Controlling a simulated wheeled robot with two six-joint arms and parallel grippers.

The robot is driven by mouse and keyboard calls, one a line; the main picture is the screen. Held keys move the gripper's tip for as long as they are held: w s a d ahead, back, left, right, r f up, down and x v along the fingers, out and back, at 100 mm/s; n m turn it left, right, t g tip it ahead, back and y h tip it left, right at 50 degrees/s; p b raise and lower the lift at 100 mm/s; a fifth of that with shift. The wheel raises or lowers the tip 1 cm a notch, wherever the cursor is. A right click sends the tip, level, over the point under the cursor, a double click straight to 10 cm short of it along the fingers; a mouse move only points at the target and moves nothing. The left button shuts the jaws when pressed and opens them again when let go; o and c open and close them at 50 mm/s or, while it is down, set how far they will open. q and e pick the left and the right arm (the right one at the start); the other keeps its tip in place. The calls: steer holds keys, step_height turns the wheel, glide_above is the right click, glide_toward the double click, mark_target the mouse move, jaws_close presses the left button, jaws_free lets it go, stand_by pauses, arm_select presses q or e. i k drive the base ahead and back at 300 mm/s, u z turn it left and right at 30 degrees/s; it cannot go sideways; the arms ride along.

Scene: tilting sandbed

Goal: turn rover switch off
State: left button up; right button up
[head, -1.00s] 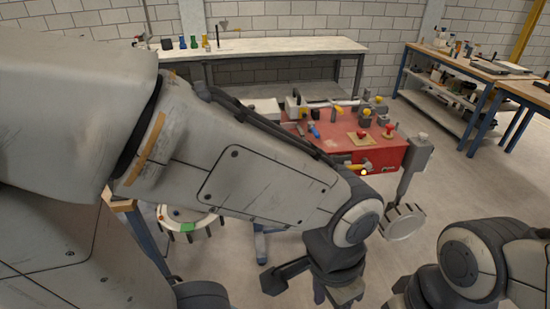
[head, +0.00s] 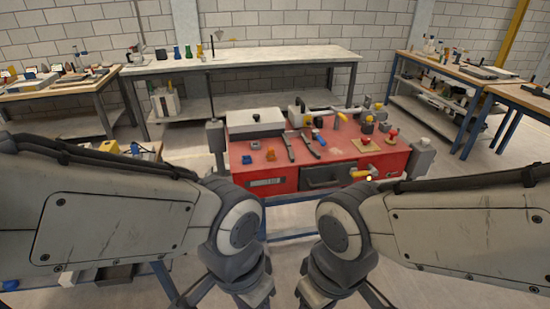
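I cannot make out a rover or a switch marked as its own. A red workbench (head: 300,178) stands ahead of me with small devices on its top. A yellow handle (head: 361,174) with a small glowing spot beside it sticks out at its front right. My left gripper (head: 238,290) and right gripper (head: 335,290) hang at the bottom edge, in front of the bench and apart from it. Their fingertips are cut off by the picture's edge, so their opening is unclear. Nothing is visible in them.
The bench top holds a grey case (head: 255,122), a blue part (head: 318,137), an orange part (head: 270,154) and a red knob (head: 365,139). Grey posts stand at both ends, the right one at its corner (head: 421,158). A long white table (head: 240,62) is behind. Open floor lies at right.

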mark_target(366, 140)
steer(key=z, duration=0.1)
steer(key=i, duration=1.25)
steer(key=z, duration=0.05)
